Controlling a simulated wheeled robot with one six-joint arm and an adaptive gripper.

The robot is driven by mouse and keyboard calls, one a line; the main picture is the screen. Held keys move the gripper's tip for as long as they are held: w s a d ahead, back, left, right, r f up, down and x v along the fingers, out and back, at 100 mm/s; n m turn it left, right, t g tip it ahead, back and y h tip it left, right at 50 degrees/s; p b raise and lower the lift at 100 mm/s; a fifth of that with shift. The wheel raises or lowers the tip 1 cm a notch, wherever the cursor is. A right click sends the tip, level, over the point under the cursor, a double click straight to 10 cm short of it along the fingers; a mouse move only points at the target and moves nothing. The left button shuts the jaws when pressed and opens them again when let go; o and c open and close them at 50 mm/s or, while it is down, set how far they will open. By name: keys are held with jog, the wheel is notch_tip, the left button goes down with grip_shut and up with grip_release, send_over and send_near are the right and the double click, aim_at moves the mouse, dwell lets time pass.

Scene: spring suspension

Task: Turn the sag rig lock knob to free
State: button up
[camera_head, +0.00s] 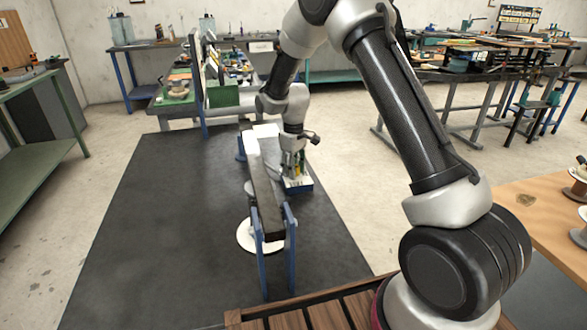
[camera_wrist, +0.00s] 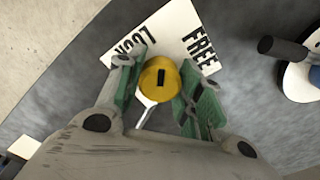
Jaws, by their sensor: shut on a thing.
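The yellow lock knob (camera_wrist: 160,71) sits between the green-padded fingers of my gripper (camera_wrist: 158,92) in the wrist view. My gripper is shut on it. A black mark shows on the knob's top. A white pointer-like piece (camera_wrist: 148,105) sticks out from it toward the bottom of the picture, partly hidden by the fingers. A white label plate (camera_wrist: 165,36) behind the knob reads LOCK on the left and FREE on the right. In the head view my gripper (camera_head: 292,172) points down beside the rig's beam (camera_head: 265,185), and the knob cannot be made out.
Blue posts (camera_head: 291,250) carry the rig's beam on a dark floor mat (camera_head: 150,235). A white disc (camera_head: 245,236) lies under the beam. A dark handle (camera_wrist: 282,50) shows at the wrist view's right. A slatted wooden surface (camera_head: 300,318) lies at the front. The mat's left side is clear.

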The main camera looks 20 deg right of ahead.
jog(key=m, duration=0.5)
jog(key=shift+m, duration=2.5)
jog(key=o, duration=1)
jog(key=shift+o, duration=0.2)
jog(key=shift+r, duration=0.1)
notch_tip(320, 180, up, 12)
